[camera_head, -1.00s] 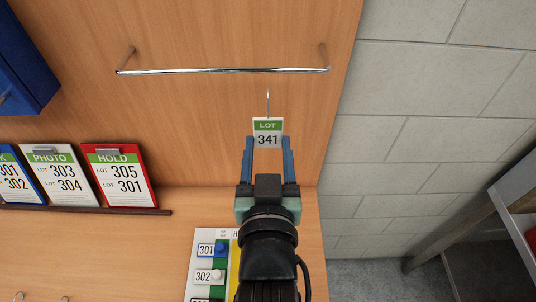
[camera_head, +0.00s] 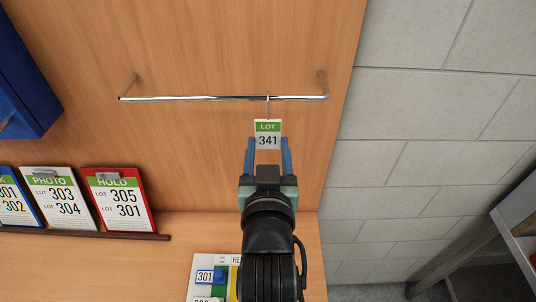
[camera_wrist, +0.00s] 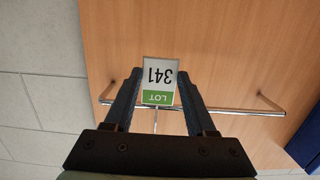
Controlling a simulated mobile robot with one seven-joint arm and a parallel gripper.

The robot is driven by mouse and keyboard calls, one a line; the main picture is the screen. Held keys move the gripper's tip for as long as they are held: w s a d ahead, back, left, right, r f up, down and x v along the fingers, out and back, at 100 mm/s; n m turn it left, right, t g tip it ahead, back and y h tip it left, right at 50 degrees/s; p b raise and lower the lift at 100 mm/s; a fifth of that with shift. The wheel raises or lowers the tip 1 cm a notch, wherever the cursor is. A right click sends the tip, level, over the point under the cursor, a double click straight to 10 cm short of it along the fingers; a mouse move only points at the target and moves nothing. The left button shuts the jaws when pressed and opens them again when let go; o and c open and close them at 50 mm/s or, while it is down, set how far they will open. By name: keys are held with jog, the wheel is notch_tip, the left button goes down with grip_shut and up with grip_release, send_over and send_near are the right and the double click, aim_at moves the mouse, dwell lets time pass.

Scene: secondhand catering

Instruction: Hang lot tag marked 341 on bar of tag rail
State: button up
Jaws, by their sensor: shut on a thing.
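The lot tag marked 341 (camera_head: 268,134) is a small white card with a green LOT band and a thin wire hook at its top. My gripper (camera_head: 268,145) is shut on it, a blue finger at each side. The tag rail's bar (camera_head: 200,98) is a shiny horizontal rod on the wooden panel. In the head view the hook's upper end overlaps the bar near its right end. In the wrist view the tag (camera_wrist: 158,80) appears upside down and its wire crosses the bar (camera_wrist: 240,110). I cannot tell whether the hook is over the bar or only in front of it.
Boards marked PHOTO (camera_head: 62,197) and HOLD (camera_head: 118,198) stand on a ledge at the left. A blue box (camera_head: 25,75) is at the upper left. A pegged board (camera_head: 205,262) lies below. A block wall (camera_head: 430,130) is at the right.

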aim_at(268, 146)
jog(key=shift+w, duration=1.3)
jog(key=shift+w+f+b, duration=0.2)
jog(key=shift+f+b, duration=0.55)
jog(key=shift+b, duration=0.05)
jog(key=o, duration=1.4)
